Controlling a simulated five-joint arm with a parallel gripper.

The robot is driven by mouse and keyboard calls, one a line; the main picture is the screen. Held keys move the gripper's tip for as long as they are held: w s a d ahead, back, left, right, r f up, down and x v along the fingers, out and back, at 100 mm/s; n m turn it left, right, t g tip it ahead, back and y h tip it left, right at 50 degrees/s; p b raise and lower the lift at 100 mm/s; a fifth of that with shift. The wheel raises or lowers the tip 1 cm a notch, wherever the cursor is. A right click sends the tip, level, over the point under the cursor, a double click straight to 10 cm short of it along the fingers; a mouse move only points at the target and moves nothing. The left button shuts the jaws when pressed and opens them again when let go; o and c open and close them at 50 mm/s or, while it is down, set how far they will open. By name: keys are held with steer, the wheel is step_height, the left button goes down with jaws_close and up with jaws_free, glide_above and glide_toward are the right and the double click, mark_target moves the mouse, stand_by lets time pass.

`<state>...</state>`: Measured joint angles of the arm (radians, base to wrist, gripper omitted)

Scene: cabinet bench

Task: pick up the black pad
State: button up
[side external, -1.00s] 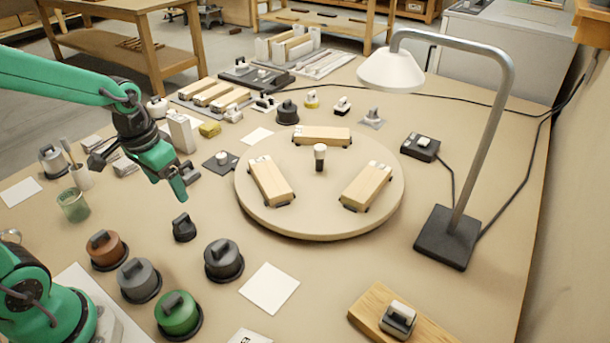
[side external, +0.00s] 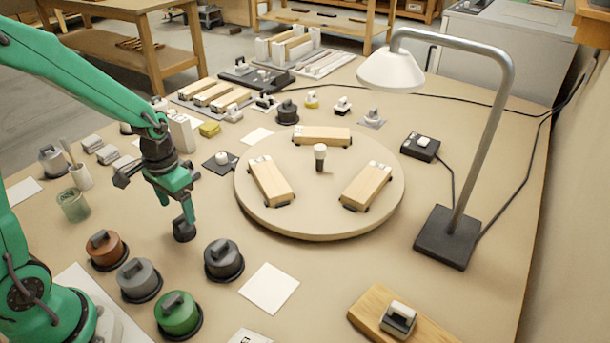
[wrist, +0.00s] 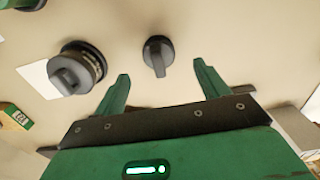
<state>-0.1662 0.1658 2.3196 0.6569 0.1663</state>
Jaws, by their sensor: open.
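The small black pad (side external: 183,232), round with an upright grip on top, sits on the bench left of the turntable. My gripper (side external: 179,208) is open and points down just above it, hiding part of it in the side view. In the wrist view the black pad (wrist: 157,48) lies between the lines of my two fingers, a little beyond the fingertips (wrist: 160,70). Its grip runs toward my gripper. No contact shows. A larger dark round piece (side external: 224,261) with a similar grip stands nearby; it also shows in the wrist view (wrist: 76,70).
A brown (side external: 106,251), a grey (side external: 138,281) and a green round piece (side external: 179,316) stand in front. The turntable (side external: 318,219) with wooden blocks is to the right. A green glass (side external: 73,206) is to the left. A white card (side external: 270,288) lies on the bench.

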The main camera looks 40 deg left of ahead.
mark_target(180, 217)
steer(key=shift+f, duration=0.5)
steer(key=shift+f, duration=0.1)
steer(key=shift+d+f, duration=0.1)
steer(key=shift+f, duration=2.4)
steer(key=c, duration=1.1)
